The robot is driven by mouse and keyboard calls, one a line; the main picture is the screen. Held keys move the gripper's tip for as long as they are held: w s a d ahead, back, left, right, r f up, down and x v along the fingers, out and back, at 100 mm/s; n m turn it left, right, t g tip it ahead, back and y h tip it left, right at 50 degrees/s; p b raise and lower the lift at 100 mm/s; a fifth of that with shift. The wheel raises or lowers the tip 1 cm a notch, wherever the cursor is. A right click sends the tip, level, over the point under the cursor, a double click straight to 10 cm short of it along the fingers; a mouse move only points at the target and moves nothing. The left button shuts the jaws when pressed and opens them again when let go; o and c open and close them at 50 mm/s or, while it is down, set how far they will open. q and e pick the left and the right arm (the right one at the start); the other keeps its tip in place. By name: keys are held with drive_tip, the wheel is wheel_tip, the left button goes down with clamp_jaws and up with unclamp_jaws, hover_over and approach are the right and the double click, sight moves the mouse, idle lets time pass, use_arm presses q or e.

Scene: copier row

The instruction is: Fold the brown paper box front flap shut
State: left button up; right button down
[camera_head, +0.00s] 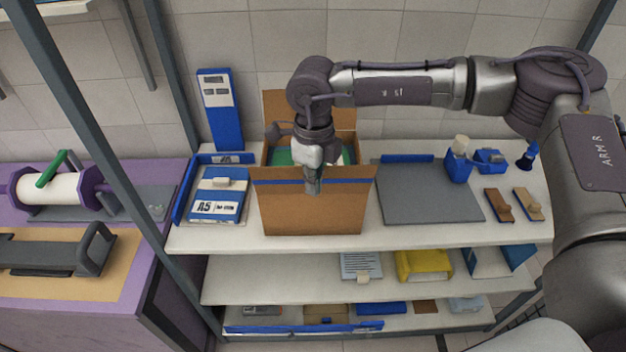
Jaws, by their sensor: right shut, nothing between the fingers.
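The brown paper box (313,221) stands on the white top shelf, a little left of the middle. Its front panel with a blue band faces me. A back flap (285,103) stands upright behind the opening, and green contents (283,157) show inside. Whether the large front panel includes a raised front flap is hard to tell. My right gripper (313,188) is shut and empty, pointing down at the top front edge of the box and covering part of it. Whether it touches the cardboard is unclear. My left gripper is not in view.
A blue A5 tray (217,207) stands close left of the box, with a tall blue stand (222,120) behind. A grey mat (428,193) lies to the right. A dark post (110,150) crosses the left side.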

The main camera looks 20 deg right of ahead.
drive_tip(key=shift+w+d+f+b, duration=0.2)
drive_tip(key=shift+w+b, duration=0.15)
drive_tip(key=shift+w, duration=0.4)
drive_tip(key=shift+w+d+f+b, duration=0.15)
drive_tip(key=shift+w+d+b, duration=0.15)
drive_tip(key=shift+w, duration=0.45)
drive_tip(key=shift+w+d+f+b, duration=0.2)
drive_tip(key=shift+w+b, duration=0.2)
drive_tip(key=shift+w, duration=0.35)
drive_tip(key=shift+w+d, duration=0.2)
drive_tip(key=shift+w, duration=0.55)
drive_tip(key=shift+w+d, duration=0.2)
drive_tip(key=shift+w, duration=0.6)
drive_tip(key=shift+w+d, duration=0.2)
drive_tip(key=shift+w, duration=0.55)
drive_tip(key=shift+f+b, duration=0.15)
drive_tip(key=shift+b, duration=0.15)
drive_tip(key=shift+w+d+f+b, duration=0.1)
drive_tip(key=shift+w+f+b, duration=0.2)
drive_tip(key=shift+f+b, duration=0.5)
drive_tip(key=shift+w+d+f+b, duration=0.1)
drive_tip(key=shift+w+f+b, duration=0.3)
drive_tip(key=shift+f, duration=0.75)
drive_tip(key=shift+w+d+f+b, duration=0.1)
drive_tip(key=shift+w+f+b, duration=0.1)
drive_tip(key=shift+f+b, duration=0.65)
drive_tip(key=shift+f, duration=0.1)
drive_tip(key=shift+p, duration=0.3)
